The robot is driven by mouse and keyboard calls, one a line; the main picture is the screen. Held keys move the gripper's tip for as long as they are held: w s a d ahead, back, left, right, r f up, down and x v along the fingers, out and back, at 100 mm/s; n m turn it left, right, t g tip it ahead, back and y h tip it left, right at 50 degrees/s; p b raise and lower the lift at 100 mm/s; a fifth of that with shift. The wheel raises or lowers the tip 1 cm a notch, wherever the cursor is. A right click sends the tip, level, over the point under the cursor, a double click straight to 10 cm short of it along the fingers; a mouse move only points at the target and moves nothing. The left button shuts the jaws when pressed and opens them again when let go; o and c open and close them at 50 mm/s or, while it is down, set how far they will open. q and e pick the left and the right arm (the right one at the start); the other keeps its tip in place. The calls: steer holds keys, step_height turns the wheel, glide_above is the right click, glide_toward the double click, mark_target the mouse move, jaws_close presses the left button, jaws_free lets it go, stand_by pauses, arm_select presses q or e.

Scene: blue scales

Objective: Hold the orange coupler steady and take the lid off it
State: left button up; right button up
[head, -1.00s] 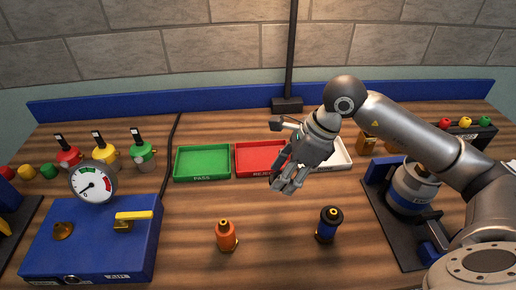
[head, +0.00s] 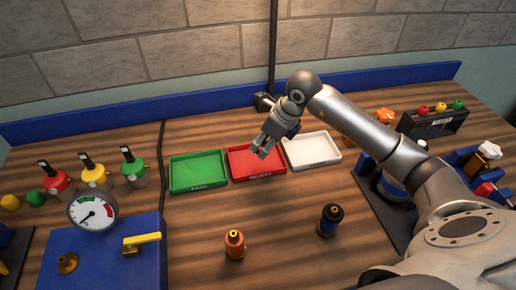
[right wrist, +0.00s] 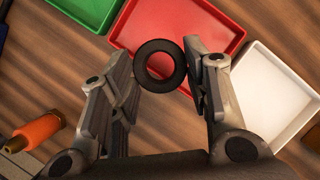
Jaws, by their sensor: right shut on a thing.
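The orange coupler (head: 235,245) stands upright on the wooden table in the head view, with a small brass-coloured top. It also shows at the lower left of the right wrist view (right wrist: 42,131). My right gripper (head: 263,150) is over the red tray, well behind the coupler and apart from it. In the right wrist view a black ring-shaped piece (right wrist: 142,66) sits between the fingertips, and the gripper is shut on it. I cannot tell for sure whether this is the coupler's lid. My left gripper is not in view, and nothing holds the coupler.
Green (head: 198,187), red (head: 243,175) and white (head: 312,164) trays stand side by side, looking empty. A blue box (head: 105,250) with a gauge (head: 93,211) is at left. The front middle is mostly clear.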

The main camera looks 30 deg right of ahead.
steer(key=p, duration=0.1)
glide_toward(255, 161)
steer(key=shift+w+a+f, duration=0.3)
steer(key=shift+w+a, duration=0.4)
steer(key=shift+a, duration=0.1)
steer(key=shift+w+f, duration=0.35)
steer(key=shift+f, duration=0.1)
step_height(255, 161, down, 2)
steer(key=shift+f+p, duration=0.1)
steer(key=shift+p, duration=0.95)
steer(key=shift+f, duration=0.35)
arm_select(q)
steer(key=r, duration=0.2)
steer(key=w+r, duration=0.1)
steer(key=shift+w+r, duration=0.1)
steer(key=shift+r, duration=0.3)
arm_select(e)
steer(key=shift+f, duration=0.1)
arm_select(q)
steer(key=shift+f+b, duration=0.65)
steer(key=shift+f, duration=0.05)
arm_select(e)
steer(key=shift+f, duration=0.65)
steer(key=shift+r, duration=0.1)
steer(key=o, duration=1.1)
